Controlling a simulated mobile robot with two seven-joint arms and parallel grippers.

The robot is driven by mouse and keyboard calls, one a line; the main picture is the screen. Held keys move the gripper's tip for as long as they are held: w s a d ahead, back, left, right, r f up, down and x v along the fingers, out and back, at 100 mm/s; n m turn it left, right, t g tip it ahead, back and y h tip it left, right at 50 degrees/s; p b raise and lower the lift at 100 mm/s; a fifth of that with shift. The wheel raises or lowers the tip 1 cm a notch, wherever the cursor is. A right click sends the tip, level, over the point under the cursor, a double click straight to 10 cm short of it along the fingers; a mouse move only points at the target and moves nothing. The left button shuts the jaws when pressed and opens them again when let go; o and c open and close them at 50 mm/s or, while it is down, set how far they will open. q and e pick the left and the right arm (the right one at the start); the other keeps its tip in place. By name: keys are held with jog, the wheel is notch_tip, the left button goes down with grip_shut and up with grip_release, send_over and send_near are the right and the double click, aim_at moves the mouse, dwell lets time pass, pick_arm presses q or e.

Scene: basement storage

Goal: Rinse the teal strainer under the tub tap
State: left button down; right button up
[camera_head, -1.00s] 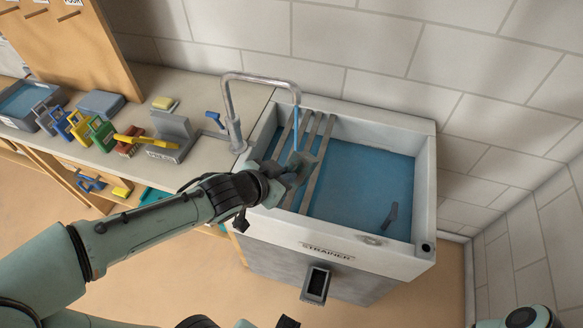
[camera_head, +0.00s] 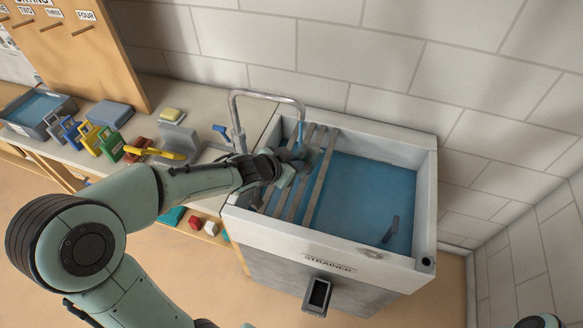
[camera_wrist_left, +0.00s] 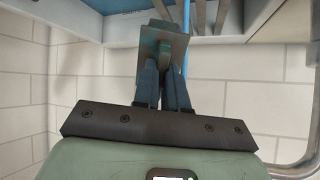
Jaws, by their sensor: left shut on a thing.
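My left gripper (camera_head: 292,162) is over the left part of the tub (camera_head: 428,190), below the arched metal tap (camera_head: 268,96). In the left wrist view my left gripper (camera_wrist_left: 164,72) is shut on the teal strainer (camera_wrist_left: 152,42), which shows as a small grey-teal plate beyond the fingers. A thin blue water stream (camera_wrist_left: 186,38) runs right beside or against the strainer; I cannot tell whether it strikes it. In the head view the strainer is small and mostly hidden by the gripper. My right gripper does not show.
Slatted bars (camera_head: 317,190) cross the tub's left side above blue water (camera_head: 362,195). A blue tap lever (camera_head: 221,131) stands at the counter. Several coloured tools, a yellow-handled brush (camera_head: 160,153) and a grey tray (camera_head: 40,112) are left. A tiled wall stands behind.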

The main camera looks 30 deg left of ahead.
aim_at(297, 153)
pick_arm(q)
jog(key=w, duration=0.1)
jog(key=w+a+p, duration=0.1)
jog(key=w, duration=0.1)
jog(key=shift+a+f, duration=0.15)
jog(key=shift+f, duration=0.05)
jog(key=shift+w+a+f+p, duration=0.2)
jog(key=shift+w+p, duration=0.1)
jog(key=shift+w, duration=0.15)
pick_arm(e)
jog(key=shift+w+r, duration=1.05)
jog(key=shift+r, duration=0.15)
pick_arm(q)
jog(key=shift+d, duration=0.1)
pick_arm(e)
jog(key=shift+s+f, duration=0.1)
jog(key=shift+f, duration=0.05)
pick_arm(q)
jog(key=shift+w+d+b, duration=0.15)
jog(key=shift+d+b, duration=0.3)
jog(key=shift+d, duration=0.05)
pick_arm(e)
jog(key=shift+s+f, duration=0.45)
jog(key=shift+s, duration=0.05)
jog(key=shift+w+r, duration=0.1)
pick_arm(q)
jog(key=shift+a+p, duration=0.6)
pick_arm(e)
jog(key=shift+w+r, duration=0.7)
